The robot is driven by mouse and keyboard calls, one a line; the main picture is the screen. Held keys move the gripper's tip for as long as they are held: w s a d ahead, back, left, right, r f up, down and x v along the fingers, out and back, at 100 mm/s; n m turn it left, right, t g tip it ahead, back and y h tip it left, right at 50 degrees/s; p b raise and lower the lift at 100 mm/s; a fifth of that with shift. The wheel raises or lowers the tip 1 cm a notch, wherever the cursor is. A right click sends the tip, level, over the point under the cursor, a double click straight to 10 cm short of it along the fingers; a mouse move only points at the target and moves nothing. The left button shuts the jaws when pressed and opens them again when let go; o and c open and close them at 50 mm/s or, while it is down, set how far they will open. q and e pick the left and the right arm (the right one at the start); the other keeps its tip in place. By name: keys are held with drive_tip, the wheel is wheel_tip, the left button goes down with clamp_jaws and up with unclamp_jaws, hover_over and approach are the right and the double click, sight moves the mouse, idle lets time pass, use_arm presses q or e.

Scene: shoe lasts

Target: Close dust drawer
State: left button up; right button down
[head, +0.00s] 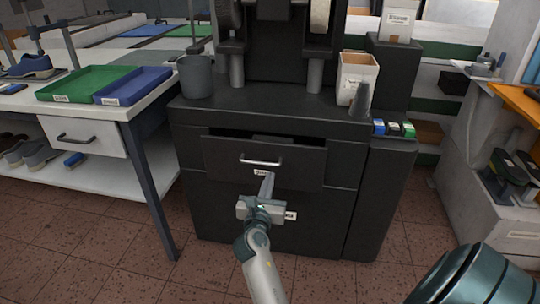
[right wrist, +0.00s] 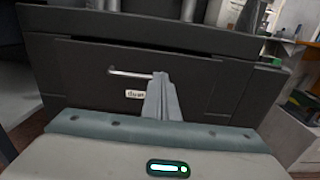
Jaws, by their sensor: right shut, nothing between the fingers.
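The dust drawer (head: 300,165) is a dark front panel in the black machine cabinet. It stands out a little, with a dark gap along its top edge. It has a metal bar handle (head: 261,161) and a small white label below it. My right gripper (head: 267,178) is shut and empty, its fingers in front of the drawer just below and right of the handle. In the right wrist view the drawer front (right wrist: 200,90) fills the middle, and the fingertips (right wrist: 159,78) overlap the right end of the handle (right wrist: 130,73). Whether they touch the panel I cannot tell. My left gripper is not in view.
A grey cup (head: 195,77), a white box (head: 356,75) and a dark cone (head: 361,101) stand on the cabinet top. A white workbench (head: 95,112) with green and blue trays is at the left. Small coloured boxes (head: 393,128) sit at the right. The tiled floor in front is clear.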

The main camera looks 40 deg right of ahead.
sight(279, 147)
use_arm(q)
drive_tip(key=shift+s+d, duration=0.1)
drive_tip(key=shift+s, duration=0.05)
